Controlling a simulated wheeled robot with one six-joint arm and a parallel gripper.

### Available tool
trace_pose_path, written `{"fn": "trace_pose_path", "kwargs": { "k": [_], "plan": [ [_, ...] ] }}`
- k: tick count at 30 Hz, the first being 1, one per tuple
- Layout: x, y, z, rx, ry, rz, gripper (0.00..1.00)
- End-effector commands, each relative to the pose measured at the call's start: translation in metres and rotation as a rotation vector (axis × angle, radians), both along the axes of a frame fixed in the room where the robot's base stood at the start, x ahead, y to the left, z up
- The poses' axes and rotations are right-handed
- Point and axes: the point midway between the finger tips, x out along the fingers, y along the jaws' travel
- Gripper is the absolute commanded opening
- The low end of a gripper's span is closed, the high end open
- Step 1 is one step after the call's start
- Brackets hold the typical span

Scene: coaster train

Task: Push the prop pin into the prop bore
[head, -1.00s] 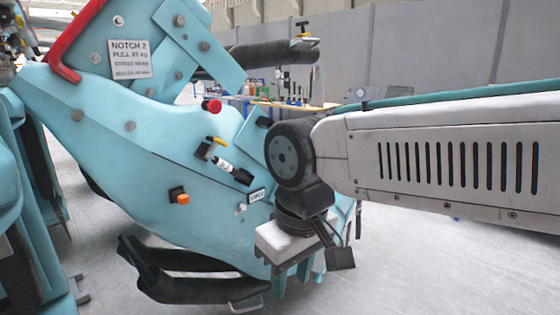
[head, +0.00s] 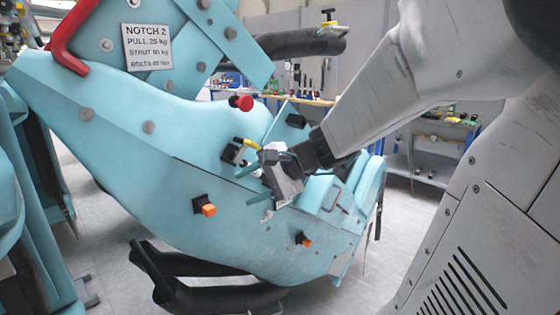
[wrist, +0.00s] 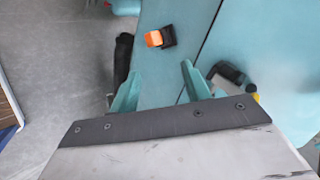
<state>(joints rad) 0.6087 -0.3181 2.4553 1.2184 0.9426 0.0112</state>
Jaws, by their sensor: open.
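My gripper (head: 246,187) is open and empty. Its two teal fingers point at the teal side panel (head: 130,175), close in front of it. The fingers also show in the wrist view (wrist: 161,72), with bare panel between and beyond them. A black fitting with a yellow handle (head: 236,150) sits on the panel just above my gripper. It shows right of the fingers in the wrist view (wrist: 232,76). I cannot tell whether this is the prop pin. I cannot make out the prop bore; my gripper covers part of the panel.
A red knob (head: 242,102) stands out above the yellow handle. Black blocks with orange tabs sit lower left (head: 205,207) and lower right (head: 303,240) of my gripper. Black padded bars (head: 190,285) run below the panel. A workbench (head: 430,150) stands behind.

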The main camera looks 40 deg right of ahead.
Motion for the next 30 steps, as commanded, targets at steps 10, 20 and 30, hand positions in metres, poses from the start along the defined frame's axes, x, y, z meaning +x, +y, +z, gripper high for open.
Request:
{"fn": "trace_pose_path", "kwargs": {
  "k": [10, 20, 30],
  "plan": [
    [0.012, -0.240, -0.011, 0.454, -0.182, -0.884, 0.47],
    [0.005, -0.290, -0.023, 0.542, -0.223, -1.057, 0.47],
    [0.052, -0.304, -0.038, 0.539, -0.222, -1.053, 0.47]
  ]
}}
